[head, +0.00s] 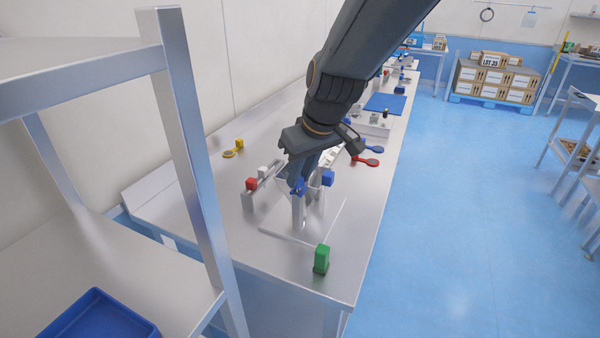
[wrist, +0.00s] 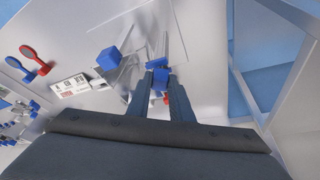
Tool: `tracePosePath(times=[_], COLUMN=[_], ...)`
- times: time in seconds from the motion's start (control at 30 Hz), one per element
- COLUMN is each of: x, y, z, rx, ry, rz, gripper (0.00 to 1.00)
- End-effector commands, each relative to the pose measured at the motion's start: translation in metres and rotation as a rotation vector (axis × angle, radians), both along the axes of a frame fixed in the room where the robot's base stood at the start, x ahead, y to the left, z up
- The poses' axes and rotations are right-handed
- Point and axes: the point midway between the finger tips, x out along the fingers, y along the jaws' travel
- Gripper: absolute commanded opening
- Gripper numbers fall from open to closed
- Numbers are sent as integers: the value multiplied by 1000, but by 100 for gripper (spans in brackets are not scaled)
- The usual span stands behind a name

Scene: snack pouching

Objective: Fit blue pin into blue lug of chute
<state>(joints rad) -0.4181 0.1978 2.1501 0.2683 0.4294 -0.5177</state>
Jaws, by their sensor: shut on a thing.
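My gripper (head: 298,183) points down over the clear and steel chute (head: 299,212) on the bench. In the wrist view its fingers (wrist: 160,82) are shut on a small blue piece, the blue pin (wrist: 160,80). Just beyond the fingertips is another blue part, likely the blue lug (wrist: 157,64), at the chute's post. Pin and lug overlap in the picture, so I cannot tell whether the pin is inside the lug or only close to it. In the head view the fingers hide most of the pin.
A blue block (head: 328,178) stands close right of my gripper. A green block (head: 321,258) stands near the front edge. Red (head: 366,162) and blue (head: 370,149) paddles lie behind. A steel rack post (head: 195,150) rises left.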

Motion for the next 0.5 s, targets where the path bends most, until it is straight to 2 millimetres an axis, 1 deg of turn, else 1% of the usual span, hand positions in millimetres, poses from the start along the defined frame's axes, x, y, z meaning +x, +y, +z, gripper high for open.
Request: tracePosePath(times=[0.4, 0.43, 0.5], x=[0, 0, 0], y=[0, 0, 0], z=[-10, -10, -10], rx=[0, 0, 0], ry=[0, 0, 0], rz=[0, 0, 0], gripper=[0, 21, 33])
